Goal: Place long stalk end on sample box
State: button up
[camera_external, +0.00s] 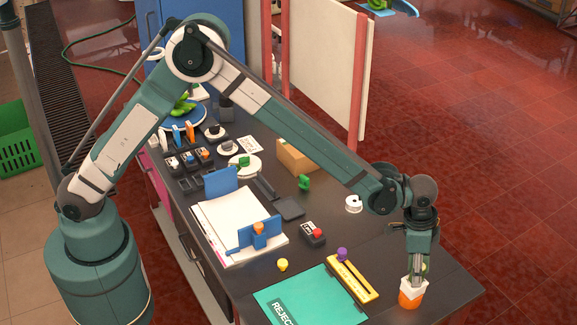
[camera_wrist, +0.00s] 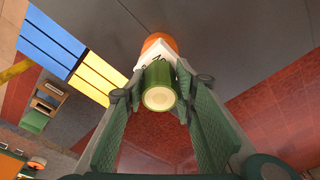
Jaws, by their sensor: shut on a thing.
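A short green stalk (camera_wrist: 160,84) with a pale round cut end facing the camera is between the fingers of my gripper (camera_wrist: 160,76) in the wrist view. My gripper is shut on it. In the external view my gripper (camera_external: 417,262) points down at the table's right front corner. An orange and white object (camera_external: 411,292) is directly below the fingertips; its orange part (camera_wrist: 160,46) shows beyond the stalk in the wrist view. I cannot tell whether the stalk touches it. A brown cardboard box (camera_external: 297,156) stands at the back of the table; whether it is the sample box is unclear.
A teal REJECT mat (camera_external: 305,300) and a yellow strip (camera_external: 353,280) lie left of my gripper.

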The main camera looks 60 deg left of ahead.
jog(key=shift+f, duration=0.15)
jog(key=o, duration=0.9)
jog(key=shift+r, duration=0.2)
jog(key=shift+s+a+r, duration=0.2)
jog(key=shift+r, duration=1.75)
jog(key=shift+s+a+r, duration=0.25)
jog(key=shift+r, duration=1.75)
jog(key=shift+s+a+r, duration=0.2)
jog(key=shift+r, duration=1.75)
